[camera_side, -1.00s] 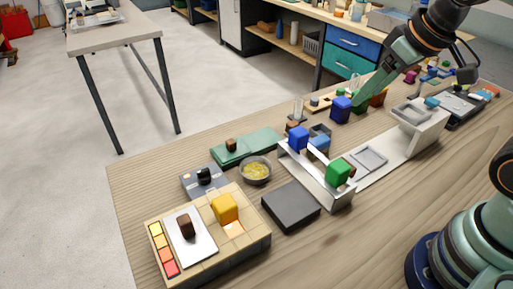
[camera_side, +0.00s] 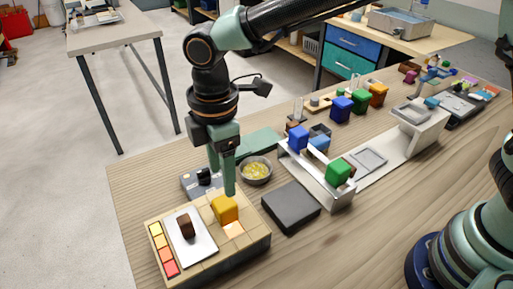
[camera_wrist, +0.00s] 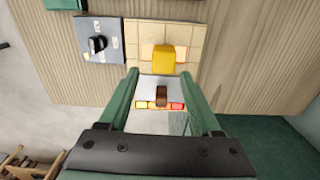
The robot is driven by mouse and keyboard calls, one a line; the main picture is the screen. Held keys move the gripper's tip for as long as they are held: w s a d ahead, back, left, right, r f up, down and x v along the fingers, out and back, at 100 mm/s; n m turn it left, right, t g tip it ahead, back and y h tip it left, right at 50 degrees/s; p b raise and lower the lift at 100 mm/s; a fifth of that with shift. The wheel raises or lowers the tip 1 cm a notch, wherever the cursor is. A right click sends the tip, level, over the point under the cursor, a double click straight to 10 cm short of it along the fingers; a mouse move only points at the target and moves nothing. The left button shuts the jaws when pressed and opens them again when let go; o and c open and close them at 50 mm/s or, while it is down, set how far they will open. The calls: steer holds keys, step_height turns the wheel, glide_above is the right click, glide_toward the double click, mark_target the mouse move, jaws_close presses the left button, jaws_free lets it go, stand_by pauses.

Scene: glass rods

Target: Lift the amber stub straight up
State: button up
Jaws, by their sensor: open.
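The amber stub (camera_side: 224,208), a yellow-orange block, sits on a tan tiled block (camera_side: 251,236) beside a glowing orange tile. It also shows in the wrist view (camera_wrist: 164,59), roughly ahead of the gap between my fingers. My gripper (camera_side: 222,182) is open and points down, its fingertips close above and behind the stub in the side view. One fingertip overlaps the stub's upper edge in the picture; I cannot tell whether it touches. In the wrist view the two fingers of my gripper (camera_wrist: 160,75) stand wide apart with nothing held.
A white plate with a dark brown stub (camera_side: 186,227) and a strip of glowing tiles (camera_side: 163,250) lie left of the amber stub. A grey knob box (camera_side: 197,184), a yellow-filled bowl (camera_side: 255,170) and a dark slab (camera_side: 291,206) stand close by. Bare table lies in front.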

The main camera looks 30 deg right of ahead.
mark_target(223, 201)
steer(key=shift+s+a+f, duration=0.2)
steer(key=shift+a+f, duration=0.2)
step_height(223, 201, down, 7)
steer(key=shift+r, duration=0.2)
steer(key=shift+s+d+f, duration=0.1)
steer(key=shift+f, duration=1.25)
steer(key=shift+d+f, duration=0.1)
steer(key=shift+f, duration=1.2)
jaws_close()
steer(key=shift+r, duration=0.1)
step_height(223, 201, up, 20)
